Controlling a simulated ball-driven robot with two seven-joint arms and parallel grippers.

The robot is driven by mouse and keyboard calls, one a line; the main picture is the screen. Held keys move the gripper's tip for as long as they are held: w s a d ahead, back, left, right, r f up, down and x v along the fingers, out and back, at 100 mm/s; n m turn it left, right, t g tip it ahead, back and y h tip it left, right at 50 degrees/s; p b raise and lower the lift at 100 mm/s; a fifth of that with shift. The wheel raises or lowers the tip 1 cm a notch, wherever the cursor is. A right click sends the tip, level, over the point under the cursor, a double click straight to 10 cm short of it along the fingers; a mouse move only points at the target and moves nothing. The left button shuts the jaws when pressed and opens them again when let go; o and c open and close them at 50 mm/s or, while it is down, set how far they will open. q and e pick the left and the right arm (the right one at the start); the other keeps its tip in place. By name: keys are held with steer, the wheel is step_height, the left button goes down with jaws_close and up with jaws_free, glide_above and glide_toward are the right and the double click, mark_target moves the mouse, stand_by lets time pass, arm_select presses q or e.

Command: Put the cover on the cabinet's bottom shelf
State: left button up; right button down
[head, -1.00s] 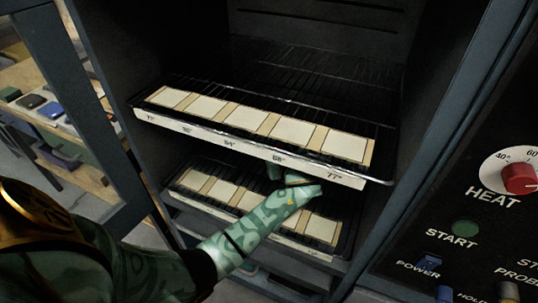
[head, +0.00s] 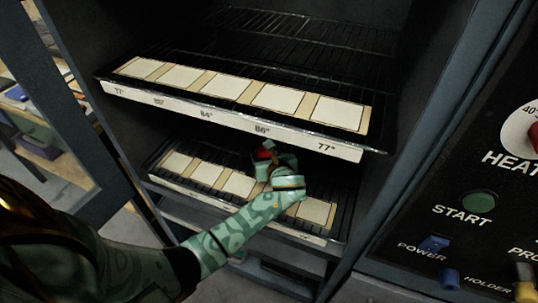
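The cabinet (head: 385,205) stands open in front of me. Its bottom shelf (head: 165,192) is a dark wire rack with a row of cream squares along a strip near its front edge. My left arm reaches in from the left, and my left gripper (head: 266,158) is over the bottom shelf, below the upper shelf. A small red patch (head: 264,151) shows at its fingers; I cannot tell whether this is a held thing or part of the gripper. I cannot make out a cover. My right gripper is not in view.
The upper shelf (head: 230,117), with cream squares and a front strip of temperature labels, lies close above my gripper. A control panel (head: 470,225) is at right. An open door frame (head: 75,120) is at left.

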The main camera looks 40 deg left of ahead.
arm_select(q)
steer(key=o, duration=0.4)
steer(key=shift+d+r, duration=0.1)
steer(key=shift+r, duration=0.1)
steer(key=p+v, duration=0.2)
steer(key=v, duration=0.3)
steer(key=shift+r+p, duration=0.2)
steer(key=shift+p, duration=0.2)
steer(key=p+v, duration=0.2)
steer(key=v, duration=0.4)
steer(key=shift+s+f, duration=0.1)
steer(key=shift+f, duration=0.05)
steer(key=shift+s+d, duration=0.2)
steer(key=shift+d, duration=0.05)
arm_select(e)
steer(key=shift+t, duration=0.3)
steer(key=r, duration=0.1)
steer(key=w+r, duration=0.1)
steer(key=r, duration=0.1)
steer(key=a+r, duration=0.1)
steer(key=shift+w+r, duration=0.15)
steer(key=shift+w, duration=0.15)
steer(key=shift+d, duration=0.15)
